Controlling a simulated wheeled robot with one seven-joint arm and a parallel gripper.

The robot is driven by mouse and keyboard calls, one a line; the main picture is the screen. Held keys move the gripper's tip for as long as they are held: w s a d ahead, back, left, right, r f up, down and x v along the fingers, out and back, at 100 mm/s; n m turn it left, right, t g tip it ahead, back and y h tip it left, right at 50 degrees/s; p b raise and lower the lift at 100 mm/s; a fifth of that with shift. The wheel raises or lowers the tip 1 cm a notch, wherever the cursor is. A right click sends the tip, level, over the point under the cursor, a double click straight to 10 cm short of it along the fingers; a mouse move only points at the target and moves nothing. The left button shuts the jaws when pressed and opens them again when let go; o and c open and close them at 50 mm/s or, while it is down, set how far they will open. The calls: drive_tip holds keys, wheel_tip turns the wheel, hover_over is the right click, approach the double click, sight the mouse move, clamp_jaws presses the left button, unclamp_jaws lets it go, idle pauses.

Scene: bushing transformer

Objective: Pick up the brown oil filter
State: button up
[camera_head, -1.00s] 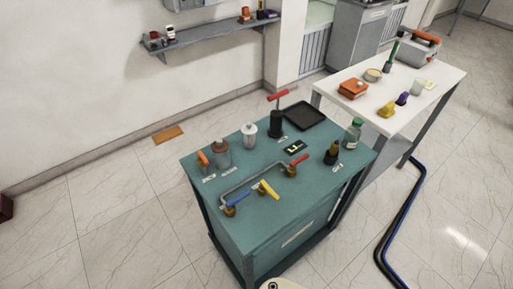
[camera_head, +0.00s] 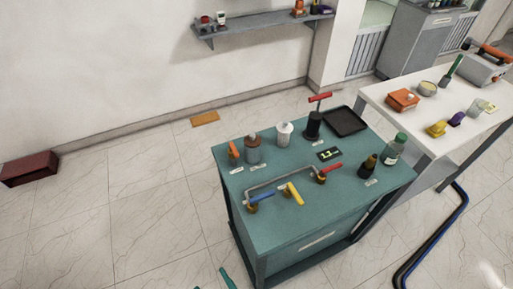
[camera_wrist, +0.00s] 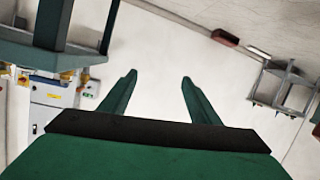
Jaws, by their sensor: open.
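A grey-brown cylinder with a brown top (camera_head: 252,150) stands upright at the back left of the teal table (camera_head: 290,226). A dark bottle-like piece with a brownish base (camera_head: 368,165) stands at the table's right side. I cannot tell for sure which of these is the brown oil filter. My gripper (camera_wrist: 159,78) is open and empty in the wrist view, its green fingers apart over bare floor. Teal tips, which look like my gripper's fingers (camera_head: 228,280), show at the bottom edge of the head view, in front of the table and clear of everything on it.
A white canister (camera_head: 284,134), a black pump with a red handle (camera_head: 314,124), a black tray (camera_head: 345,121), a green-capped bottle (camera_head: 393,150) and a pipe with coloured valves (camera_head: 291,193) crowd the teal table. A white table (camera_head: 440,105) stands right. Floor at left is open.

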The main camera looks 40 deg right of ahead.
drive_tip(key=w+d+r+h, duration=0.1)
drive_tip(key=w+d+h, duration=0.15)
drive_tip(key=w, duration=0.25)
drive_tip(key=w+d+h, duration=0.1)
drive_tip(key=w+d, duration=0.3)
drive_tip(key=w, duration=0.2)
drive_tip(key=m+g+h, duration=0.5)
drive_tip(key=m+h, duration=0.1)
drive_tip(key=m, duration=0.2)
approach(252, 136)
drive_tip(key=shift+y, duration=0.25)
drive_tip(key=a+f, duration=0.1)
drive_tip(key=f, duration=0.1)
drive_tip(key=a+f, duration=0.1)
drive_tip(key=a, duration=0.1)
drive_tip(key=a+f, duration=0.2)
drive_tip(key=shift+w+a+f, duration=0.2)
drive_tip(key=shift+w+f, duration=0.1)
drive_tip(key=shift+f, duration=0.05)
drive_tip(key=w+d+r+m+g, duration=0.1)
drive_tip(key=d+r+m+g, duration=0.2)
drive_tip(key=d+r+m, duration=0.3)
drive_tip(key=shift+n, duration=0.7)
drive_tip(key=x, duration=0.9)
drive_tip(key=shift+w+d+r, duration=0.2)
drive_tip(key=shift+w+r, duration=0.1)
drive_tip(key=shift+w, duration=0.15)
drive_tip(key=shift+c, duration=0.6)
drive_tip(key=shift+f, duration=0.15)
clamp_jaws()
